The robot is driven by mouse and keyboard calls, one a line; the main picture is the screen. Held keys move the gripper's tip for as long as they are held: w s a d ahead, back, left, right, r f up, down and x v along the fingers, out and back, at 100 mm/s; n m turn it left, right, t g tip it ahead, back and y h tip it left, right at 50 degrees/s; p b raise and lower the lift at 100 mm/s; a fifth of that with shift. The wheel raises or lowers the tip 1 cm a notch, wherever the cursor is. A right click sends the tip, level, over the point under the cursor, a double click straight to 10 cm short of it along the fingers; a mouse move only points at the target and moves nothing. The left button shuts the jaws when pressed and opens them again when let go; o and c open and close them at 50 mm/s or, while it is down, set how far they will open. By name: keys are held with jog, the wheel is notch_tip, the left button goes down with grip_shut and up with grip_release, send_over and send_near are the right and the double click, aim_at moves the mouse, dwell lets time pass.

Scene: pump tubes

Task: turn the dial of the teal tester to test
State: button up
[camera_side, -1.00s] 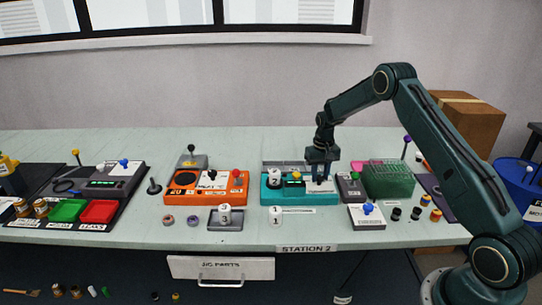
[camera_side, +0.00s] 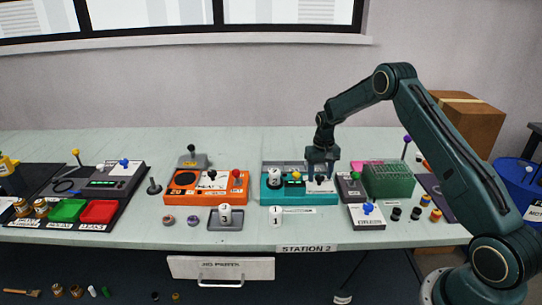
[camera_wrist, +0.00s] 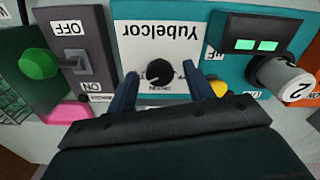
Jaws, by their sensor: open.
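The teal tester (camera_side: 300,198) sits on the bench near its middle. Its white panel reads "Yubelcor", upside down in the wrist view. The black round dial (camera_wrist: 159,73) is on that panel, with a pale pointer mark; the small labels around it are partly hidden or too small to read. My gripper (camera_side: 320,177) is over the right part of the tester. In the wrist view my open gripper (camera_wrist: 160,76) has one finger on each side of the dial, with gaps showing between fingers and dial.
A white numbered vial (camera_wrist: 286,80) and a yellow button (camera_wrist: 217,88) stand on the tester beside one finger. On the other side is a grey box (camera_wrist: 78,55) with an OFF/ON switch. A green rack (camera_side: 388,181) stands to the right, an orange tester (camera_side: 180,198) to the left.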

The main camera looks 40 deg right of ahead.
aim_at(320, 176)
notch_tip(320, 176, up, 14)
dwell(0.7)
jog(key=s+a+r+n+t, duration=0.3)
jog(key=s+a+r, duration=1)
jog(key=a+r, duration=0.35)
jog(key=s+a+n+t, duration=0.1)
jog(key=s+a, duration=0.3)
jog(key=s, duration=0.6)
jog(key=s+a+n+t, duration=0.1)
jog(key=s+a, duration=0.3)
jog(key=s, duration=0.7)
jog(key=shift+f+n+t, duration=0.25)
jog(key=shift+n+t, duration=0.05)
jog(key=shift+n, duration=0.3)
